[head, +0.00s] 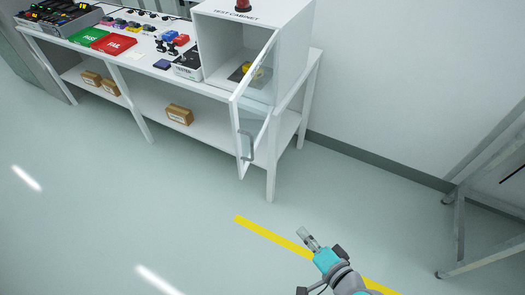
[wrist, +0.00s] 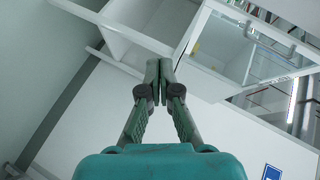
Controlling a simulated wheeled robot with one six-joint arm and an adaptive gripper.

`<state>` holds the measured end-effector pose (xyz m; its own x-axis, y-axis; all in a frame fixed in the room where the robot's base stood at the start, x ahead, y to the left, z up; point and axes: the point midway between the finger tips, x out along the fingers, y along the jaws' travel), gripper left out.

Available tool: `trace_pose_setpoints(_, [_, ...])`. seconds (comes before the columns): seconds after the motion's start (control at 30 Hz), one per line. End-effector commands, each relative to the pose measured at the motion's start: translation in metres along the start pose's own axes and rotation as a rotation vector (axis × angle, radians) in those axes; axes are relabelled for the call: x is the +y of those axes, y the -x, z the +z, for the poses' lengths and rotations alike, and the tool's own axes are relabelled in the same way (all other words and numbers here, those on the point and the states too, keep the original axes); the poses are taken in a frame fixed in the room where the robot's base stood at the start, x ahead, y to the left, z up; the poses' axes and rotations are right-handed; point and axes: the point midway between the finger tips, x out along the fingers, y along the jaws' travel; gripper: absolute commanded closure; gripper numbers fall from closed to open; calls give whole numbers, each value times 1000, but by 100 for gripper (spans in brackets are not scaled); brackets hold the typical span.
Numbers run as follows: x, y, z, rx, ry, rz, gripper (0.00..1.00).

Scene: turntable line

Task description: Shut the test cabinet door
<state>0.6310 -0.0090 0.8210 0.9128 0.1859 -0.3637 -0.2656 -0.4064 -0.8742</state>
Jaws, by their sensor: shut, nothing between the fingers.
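The test cabinet (head: 290,35) is a white box at the right end of the bench, with a red knob on top and a yellow object (head: 257,73) inside. Its glass door (head: 252,110) with a white frame stands open, swung out past the bench front. A grey handle (head: 246,146) is low on the door. My gripper (head: 304,233) is shut and empty, over the floor in front of the bench, apart from the door. In the wrist view my gripper (wrist: 160,66) points towards the cabinet (wrist: 143,25) and the door frame (wrist: 262,27).
The white bench (head: 140,75) holds a green PASS and a red FAIL area (head: 113,43), a tester (head: 188,64) and small parts. Cardboard boxes (head: 180,114) lie on its lower shelf. A grey metal frame (head: 460,235) stands at the right. Floor with a yellow line (head: 268,233) is clear.

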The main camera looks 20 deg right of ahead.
Motion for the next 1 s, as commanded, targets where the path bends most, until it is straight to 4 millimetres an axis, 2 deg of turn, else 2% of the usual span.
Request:
trace_pose_setpoints(0.03, [-11, -11, -12, -18, -42, -37, 100])
trace_pose_setpoints(0.1, [-27, -22, -22, -63, -100, -89, 100])
trace_pose_setpoints(0.23, [-59, -34, -45, -157, -183, -192, 100])
trace_pose_setpoints(0.37, [-92, -37, -69, -261, -232, -291, 100])
trace_pose_setpoints(0.5, [-121, -29, -91, -366, -243, -376, 100])
trace_pose_setpoints(0.63, [-137, -21, -103, -434, -240, -422, 100])
trace_pose_setpoints(0.77, [-144, -16, -107, -467, -235, -440, 100])
trace_pose_setpoints(1.0, [-152, -28, -100, -474, -235, -442, 100])
